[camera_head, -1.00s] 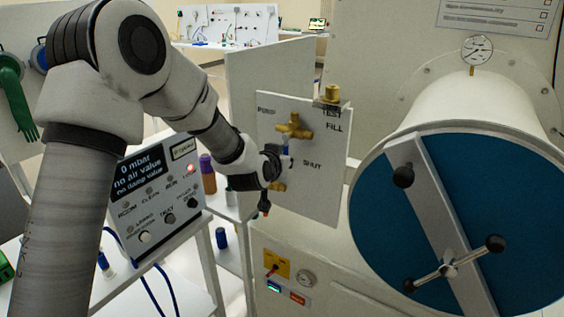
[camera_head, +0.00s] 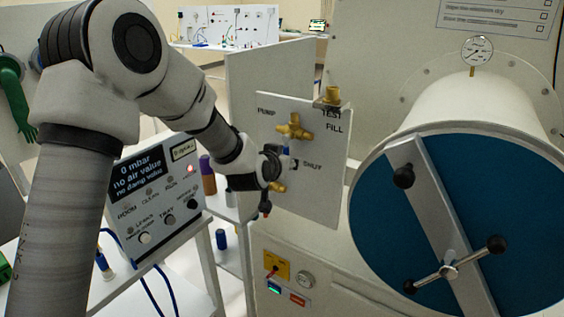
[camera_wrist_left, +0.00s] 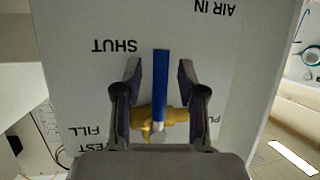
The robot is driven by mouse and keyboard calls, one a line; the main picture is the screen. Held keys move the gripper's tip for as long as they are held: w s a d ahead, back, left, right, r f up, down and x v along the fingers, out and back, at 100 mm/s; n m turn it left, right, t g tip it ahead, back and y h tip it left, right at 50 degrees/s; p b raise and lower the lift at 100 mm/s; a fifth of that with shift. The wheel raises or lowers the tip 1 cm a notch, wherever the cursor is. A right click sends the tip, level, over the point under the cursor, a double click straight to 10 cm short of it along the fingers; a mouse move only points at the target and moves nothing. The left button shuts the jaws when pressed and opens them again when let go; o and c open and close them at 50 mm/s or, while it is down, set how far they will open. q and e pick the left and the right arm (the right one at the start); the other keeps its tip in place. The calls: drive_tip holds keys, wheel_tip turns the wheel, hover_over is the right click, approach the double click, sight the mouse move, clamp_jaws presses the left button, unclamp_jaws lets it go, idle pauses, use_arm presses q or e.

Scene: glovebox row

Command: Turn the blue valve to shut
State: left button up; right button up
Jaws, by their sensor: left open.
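The blue valve handle (camera_wrist_left: 160,84) is a straight bar on a brass valve body (camera_wrist_left: 160,118). In the left wrist view, which shows the panel lettering upside down, the bar points up from the body, with the SHUT label to its left. My left gripper (camera_wrist_left: 160,74) is open, with one finger on each side of the bar and visible gaps on both sides. In the head view the left gripper (camera_head: 272,165) is at the white valve panel (camera_head: 315,195) and mostly hides the handle. The upper brass fitting (camera_head: 294,127) shows above it. My right gripper is not in view.
A large round blue door (camera_head: 450,220) with a crossbar and knobbed handle stands right of the panel. A control box (camera_head: 158,195) reading 0 mbar is at the left, below my left arm. A gauge (camera_head: 477,50) sits above the door.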

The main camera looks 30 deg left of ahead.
use_arm(q)
drive_tip(key=v, duration=1.1)
drive_tip(key=shift+s, duration=0.3)
drive_tip(key=shift+r, duration=0.15)
